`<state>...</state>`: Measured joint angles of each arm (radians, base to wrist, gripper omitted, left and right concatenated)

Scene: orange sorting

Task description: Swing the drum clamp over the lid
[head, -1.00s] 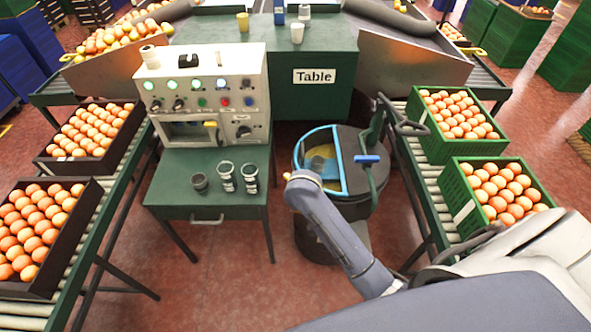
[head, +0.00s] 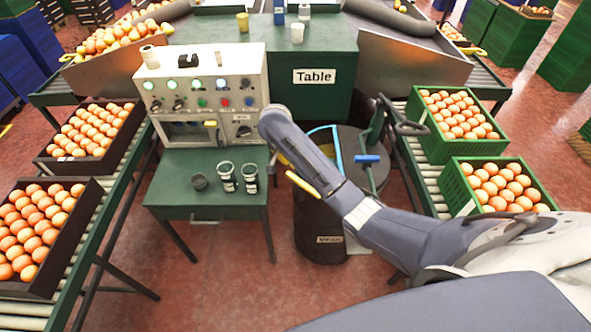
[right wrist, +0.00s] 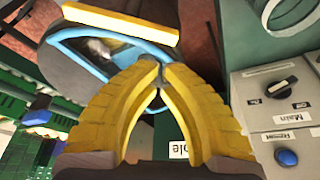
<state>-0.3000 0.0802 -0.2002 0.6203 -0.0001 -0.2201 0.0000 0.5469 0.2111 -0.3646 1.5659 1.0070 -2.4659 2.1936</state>
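The dark drum (head: 318,232) stands right of the green bench, with a blue-rimmed opening partly hidden by my right arm. Its dark lid (head: 352,150) and a blue-topped handle (head: 367,160) show on its right. A yellow bar (head: 303,184) juts out at the drum's near left side; a yellow bar (right wrist: 120,20) also shows by the opening (right wrist: 105,60) in the right wrist view. I cannot tell for sure which part is the clamp. My right gripper (right wrist: 158,78) has its yellow fingertips together with nothing seen between them; in the head view it is mostly hidden. My left gripper is out of view.
Crates of oranges (head: 470,125) line both side conveyors. Floor in front is clear.

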